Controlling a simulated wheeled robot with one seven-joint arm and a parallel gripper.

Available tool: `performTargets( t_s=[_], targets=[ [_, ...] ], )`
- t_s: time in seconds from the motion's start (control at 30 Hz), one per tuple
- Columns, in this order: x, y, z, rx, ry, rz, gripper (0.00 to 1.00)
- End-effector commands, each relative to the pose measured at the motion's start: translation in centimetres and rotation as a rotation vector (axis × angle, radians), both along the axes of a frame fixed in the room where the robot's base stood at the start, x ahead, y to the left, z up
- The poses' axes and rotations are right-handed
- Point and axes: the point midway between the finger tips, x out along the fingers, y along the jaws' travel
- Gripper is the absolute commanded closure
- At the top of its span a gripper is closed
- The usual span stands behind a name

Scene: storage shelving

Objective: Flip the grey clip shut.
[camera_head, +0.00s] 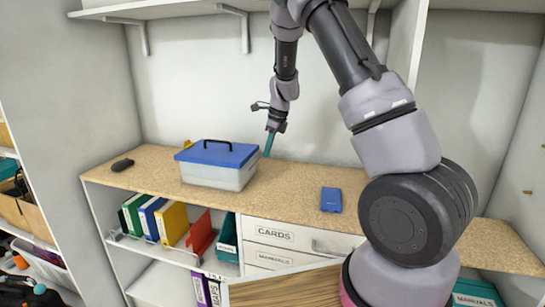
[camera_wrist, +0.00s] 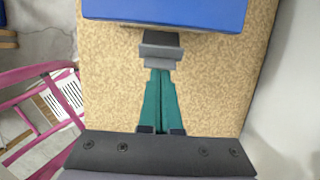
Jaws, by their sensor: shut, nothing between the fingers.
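A clear grey box (camera_head: 215,178) with a blue lid (camera_head: 190,155) and a black handle (camera_head: 218,142) stands on the speckled counter. In the wrist view the blue lid (camera_wrist: 165,12) fills the top. The grey clip (camera_wrist: 160,48) juts from the lid's edge, dark on its upper part and lighter below; I cannot make it out in the head view. My gripper (camera_head: 267,153) points down just past the box's right end. In the wrist view its teal fingers (camera_wrist: 160,74) are together and empty, with their tips at the clip's lower edge; whether they touch it is unclear.
A dark object (camera_head: 122,165) lies left on the counter (camera_head: 290,180), and a blue flat item (camera_head: 331,200) lies right. Binders (camera_head: 172,222) stand on the shelf below. A wall shelf (camera_head: 180,8) is overhead. The counter between box and blue item is clear.

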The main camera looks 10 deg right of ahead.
Motion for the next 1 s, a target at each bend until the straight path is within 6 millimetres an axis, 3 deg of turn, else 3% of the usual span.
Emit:
performTargets(
  t_s=[0.43, 1.0],
  targets=[
    [1.8, 3.2, 1.8, -0.351, 0.200, -0.001, 1.00],
    [1.7, 3.1, 3.0, -0.340, 0.199, -0.003, 1.00]
  ],
)
